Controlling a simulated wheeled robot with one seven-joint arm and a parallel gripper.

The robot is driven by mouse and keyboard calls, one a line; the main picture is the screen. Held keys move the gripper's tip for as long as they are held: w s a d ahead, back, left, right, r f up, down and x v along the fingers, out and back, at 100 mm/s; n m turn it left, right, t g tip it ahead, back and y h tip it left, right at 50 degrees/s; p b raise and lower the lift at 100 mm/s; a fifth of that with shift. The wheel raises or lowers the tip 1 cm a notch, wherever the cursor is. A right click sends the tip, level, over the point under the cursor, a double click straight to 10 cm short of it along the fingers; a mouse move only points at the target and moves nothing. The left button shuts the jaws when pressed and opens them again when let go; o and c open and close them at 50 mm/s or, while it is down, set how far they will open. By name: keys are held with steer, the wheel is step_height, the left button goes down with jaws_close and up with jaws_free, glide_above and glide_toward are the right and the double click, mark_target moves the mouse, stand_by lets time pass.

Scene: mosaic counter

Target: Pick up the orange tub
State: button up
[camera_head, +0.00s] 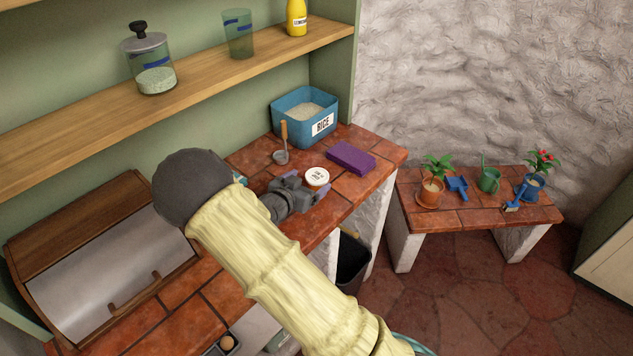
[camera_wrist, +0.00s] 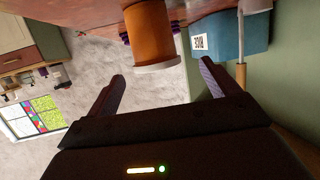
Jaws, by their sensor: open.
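The orange tub (camera_wrist: 152,35) has a white lid and appears upside down in the wrist view, standing on the tiled counter. In the head view mainly its round white lid (camera_head: 317,176) with dark lettering shows; its body is mostly hidden. My gripper (camera_head: 308,187) is open, low over the counter, just on the near side of the tub. In the wrist view my gripper's fingers (camera_wrist: 162,74) are spread, with the tub ahead between their directions. Nothing is between the fingertips, and I see no contact with the tub.
A wooden shelf (camera_head: 220,88) runs above. The counter's front edge is close to my gripper.

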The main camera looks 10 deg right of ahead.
mark_target(320, 171)
steer(key=shift+x, duration=0.85)
steer(key=shift+s, duration=0.1)
steer(key=shift+d, duration=0.1)
steer(key=shift+w+d, duration=0.25)
steer(key=shift+w, duration=0.05)
steer(key=p+x, duration=0.1)
steer(key=x, duration=0.3)
steer(key=shift+w+d+p, duration=0.15)
steer(key=shift+d+p, duration=0.1)
steer(key=shift+p, duration=0.15)
steer(key=c, duration=1.2)
steer(key=shift+a, duration=0.1)
